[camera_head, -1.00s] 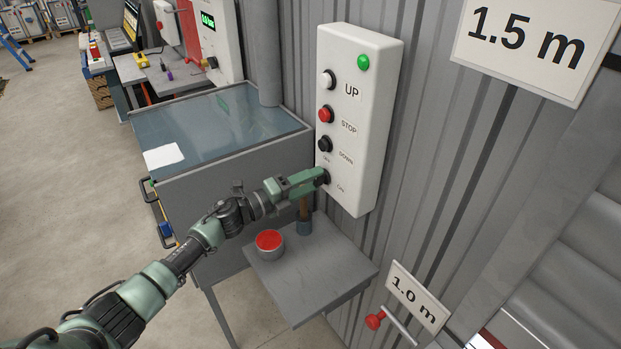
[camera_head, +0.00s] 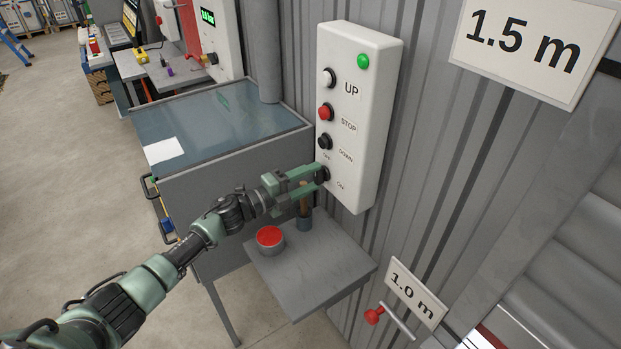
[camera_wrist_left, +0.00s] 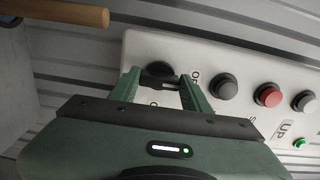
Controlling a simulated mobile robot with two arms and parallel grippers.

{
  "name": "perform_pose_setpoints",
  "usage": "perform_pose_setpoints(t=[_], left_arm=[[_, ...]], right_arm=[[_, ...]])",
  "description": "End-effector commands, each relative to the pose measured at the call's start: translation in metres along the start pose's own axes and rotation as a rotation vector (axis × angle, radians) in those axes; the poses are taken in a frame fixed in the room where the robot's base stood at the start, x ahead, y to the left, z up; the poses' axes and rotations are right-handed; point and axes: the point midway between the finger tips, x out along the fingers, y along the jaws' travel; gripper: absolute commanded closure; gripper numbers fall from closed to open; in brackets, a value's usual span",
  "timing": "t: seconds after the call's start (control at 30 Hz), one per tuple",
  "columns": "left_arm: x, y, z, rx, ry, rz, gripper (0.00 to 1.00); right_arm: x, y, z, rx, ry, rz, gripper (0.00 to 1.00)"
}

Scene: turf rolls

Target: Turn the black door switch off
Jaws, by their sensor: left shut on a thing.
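The black door switch (camera_wrist_left: 159,75) is a rotary knob at the low end of a white control box (camera_head: 357,115) on the corrugated wall. It also shows in the head view (camera_head: 324,174), partly covered by my gripper. OFF is printed above it and ON below it in the head view. My left gripper (camera_head: 318,175) is shut on the knob; in the wrist view its two green fingers (camera_wrist_left: 160,88) lie on either side of it. The knob's exact setting is hard to tell. My right gripper is not in view.
Black DOWN (camera_head: 324,142), red STOP (camera_head: 325,111) and white UP (camera_head: 328,78) buttons sit above the switch, with a green lamp (camera_head: 363,61) on top. A small grey shelf (camera_head: 315,270) below carries a red-topped can (camera_head: 270,239) and a wooden-handled tool (camera_head: 304,203).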

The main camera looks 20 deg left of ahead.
Motion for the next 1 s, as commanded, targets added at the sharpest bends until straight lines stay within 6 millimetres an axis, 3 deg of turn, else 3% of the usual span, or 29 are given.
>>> perform_pose_setpoints(t=[0.07,0.1,0.17,0.53,1.0], left_arm=[[0.000,0.000,0.001,-0.004,-0.003,0.000,0.93],[0.000,0.000,0.001,-0.004,-0.003,0.000,0.44],[0.000,0.000,0.001,-0.004,-0.002,0.000,0.31],[-0.005,0.002,0.001,-0.001,-0.002,0.001,0.31],[-0.073,0.003,0.001,-0.002,-0.002,0.001,0.31]], right_arm=[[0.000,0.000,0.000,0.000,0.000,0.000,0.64],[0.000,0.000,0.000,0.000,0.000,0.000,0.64],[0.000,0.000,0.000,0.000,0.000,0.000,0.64],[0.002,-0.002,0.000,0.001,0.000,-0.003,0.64],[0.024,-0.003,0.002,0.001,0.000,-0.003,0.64]])
